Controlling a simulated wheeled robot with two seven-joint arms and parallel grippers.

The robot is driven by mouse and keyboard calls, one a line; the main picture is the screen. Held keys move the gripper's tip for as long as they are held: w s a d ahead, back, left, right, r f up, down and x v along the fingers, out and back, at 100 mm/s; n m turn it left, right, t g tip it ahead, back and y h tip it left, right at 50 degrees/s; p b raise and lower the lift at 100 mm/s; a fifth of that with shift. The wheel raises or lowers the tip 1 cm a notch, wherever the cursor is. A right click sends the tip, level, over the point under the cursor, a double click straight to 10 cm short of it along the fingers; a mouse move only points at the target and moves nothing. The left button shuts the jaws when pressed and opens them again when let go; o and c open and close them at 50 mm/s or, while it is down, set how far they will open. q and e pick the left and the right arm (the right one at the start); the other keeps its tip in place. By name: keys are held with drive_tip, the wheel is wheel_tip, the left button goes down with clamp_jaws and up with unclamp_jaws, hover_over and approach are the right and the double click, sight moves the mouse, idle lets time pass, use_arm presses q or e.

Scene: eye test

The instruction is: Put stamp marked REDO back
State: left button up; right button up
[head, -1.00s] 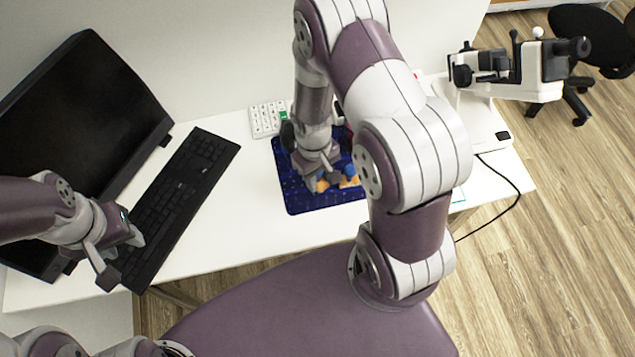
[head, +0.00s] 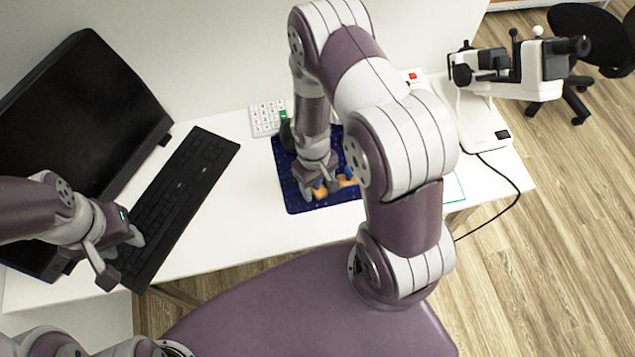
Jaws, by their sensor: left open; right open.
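No stamp with a readable REDO mark shows in the head view; my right arm covers much of the work area. My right gripper (head: 319,192) is open, low over the dark blue mat (head: 300,203). Small orange pieces (head: 347,181) show on the mat beside its fingers; I cannot tell what they are. A dark rounded object (head: 287,136) stands at the mat's back left edge, partly behind my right arm. My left gripper (head: 122,262) is open and empty over the near end of the keyboard, far from the mat.
A black keyboard (head: 185,180) and a monitor (head: 85,110) take the left of the white desk (head: 240,215). A white keypad (head: 266,118) lies behind the mat. A white device with a red spot (head: 411,77) and a microscope-like instrument (head: 485,125) stand to the right.

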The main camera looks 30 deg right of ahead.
drive_tip(key=s+a+r+t, duration=0.1)
drive_tip(key=s+r, duration=0.1)
drive_tip(key=r, duration=0.8)
drive_tip(key=s+a+r+m+t, duration=0.1)
drive_tip(key=r, duration=1)
drive_tip(key=shift+s+a+r+m+t, duration=0.25)
drive_tip(key=shift+s+r+m+t, duration=0.05)
drive_tip(key=shift+s+t, duration=0.1)
